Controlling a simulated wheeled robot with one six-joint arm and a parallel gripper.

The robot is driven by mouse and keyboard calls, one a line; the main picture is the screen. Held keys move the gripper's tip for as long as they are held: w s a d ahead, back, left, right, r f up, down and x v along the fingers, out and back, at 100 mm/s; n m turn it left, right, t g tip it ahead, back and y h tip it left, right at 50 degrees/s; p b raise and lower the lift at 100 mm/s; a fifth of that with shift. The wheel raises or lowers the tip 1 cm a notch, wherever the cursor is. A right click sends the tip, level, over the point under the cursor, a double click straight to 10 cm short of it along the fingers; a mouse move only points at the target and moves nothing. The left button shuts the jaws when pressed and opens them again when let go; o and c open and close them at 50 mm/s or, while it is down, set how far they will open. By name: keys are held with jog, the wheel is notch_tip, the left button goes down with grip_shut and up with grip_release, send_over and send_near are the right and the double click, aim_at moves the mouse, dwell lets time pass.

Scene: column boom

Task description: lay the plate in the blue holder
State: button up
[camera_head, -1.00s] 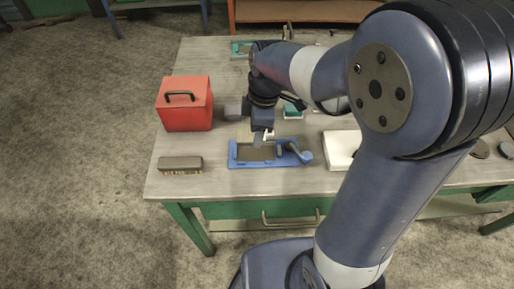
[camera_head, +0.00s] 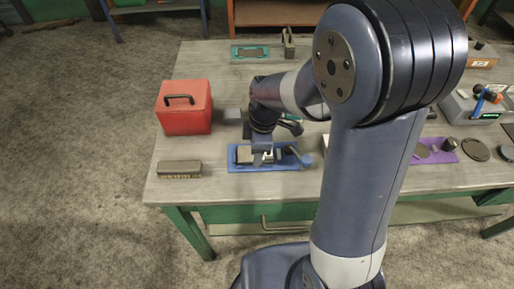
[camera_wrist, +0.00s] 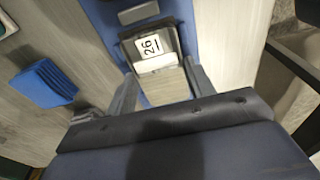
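The blue holder (camera_head: 235,166) lies near the front edge of the table, with a handle at its right end; its blue body also shows in the wrist view (camera_wrist: 206,32). The plate, a light tan piece (camera_head: 244,155), is at the left part of the holder, partly hidden by my gripper (camera_head: 265,157). In the wrist view a white label reading 26 (camera_wrist: 150,46) shows just beyond the fingertips. My gripper's fingers (camera_wrist: 159,72) flank the plate and seem to touch its sides. Whether the plate rests fully on the holder is hidden.
A teal holder (camera_head: 250,53) lies at the back. A purple holder (camera_head: 435,152) and a grey box (camera_head: 470,108) are at the right. Bare table lies between box and brush.

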jog(key=o, duration=0.4)
jog(key=shift+o, duration=0.2)
jog(key=shift+r, duration=0.1)
notch_tip(320, 180, up, 12)
jog(key=d, duration=0.1)
jog(key=shift+d+p, duration=0.25)
jog(key=shift+p, duration=0.1)
